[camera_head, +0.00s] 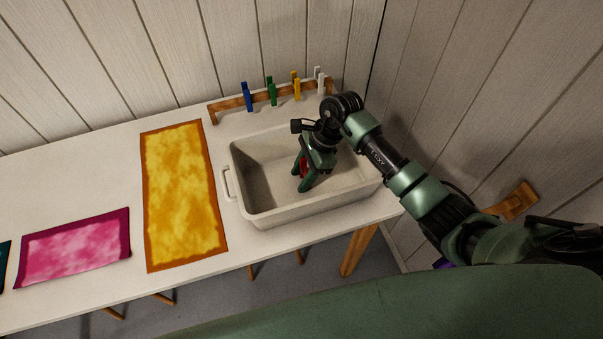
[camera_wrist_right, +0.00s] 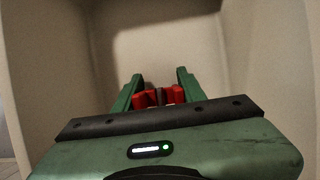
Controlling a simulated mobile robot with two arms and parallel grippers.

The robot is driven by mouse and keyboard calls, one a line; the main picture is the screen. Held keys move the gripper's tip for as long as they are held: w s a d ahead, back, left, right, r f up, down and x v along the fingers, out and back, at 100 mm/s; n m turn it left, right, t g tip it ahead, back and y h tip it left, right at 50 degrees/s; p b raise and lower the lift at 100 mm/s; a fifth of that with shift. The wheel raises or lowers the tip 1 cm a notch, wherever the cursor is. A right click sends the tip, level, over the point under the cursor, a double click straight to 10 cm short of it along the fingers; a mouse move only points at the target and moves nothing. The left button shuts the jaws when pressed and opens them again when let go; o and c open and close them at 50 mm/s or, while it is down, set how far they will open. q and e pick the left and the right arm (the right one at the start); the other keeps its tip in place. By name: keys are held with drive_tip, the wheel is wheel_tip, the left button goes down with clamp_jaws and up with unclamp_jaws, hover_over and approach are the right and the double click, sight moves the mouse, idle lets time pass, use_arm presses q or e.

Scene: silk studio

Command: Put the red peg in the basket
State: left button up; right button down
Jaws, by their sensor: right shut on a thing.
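The basket (camera_head: 250,208) is a pale rectangular tub with a side handle, standing at the right end of the table. My right gripper (camera_head: 304,177) reaches down inside it, fingers pointing at its floor. It is shut on the red peg (camera_head: 304,168), which shows only partly between the green fingers. In the right wrist view, the red peg (camera_wrist_right: 174,95) sits between the fingertips of the right gripper (camera_wrist_right: 158,92), with the basket's pale walls (camera_wrist_right: 70,70) around it. I cannot tell whether the peg touches the basket's floor. My left gripper is in neither view.
A wooden rack (camera_head: 235,106) behind the basket holds a blue peg (camera_head: 247,97), a green peg (camera_head: 272,93), a yellow peg (camera_head: 297,88) and a white one (camera_head: 321,84). A yellow cloth (camera_head: 184,190) and a pink cloth (camera_head: 76,248) lie left of the basket. Walls stand behind and right.

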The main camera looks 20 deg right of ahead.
drive_tip(key=shift+f, duration=0.1)
drive_tip(key=c, duration=0.8)
unclamp_jaws()
drive_tip(key=shift+c, duration=0.2)
drive_tip(key=shift+r, duration=0.3)
drive_tip(key=b+v, duration=0.1)
drive_tip(key=v, duration=1)
drive_tip(key=shift+d+r+b, duration=0.2)
drive_tip(key=shift+r+b, duration=0.1)
drive_tip(key=shift+b, duration=0.1)
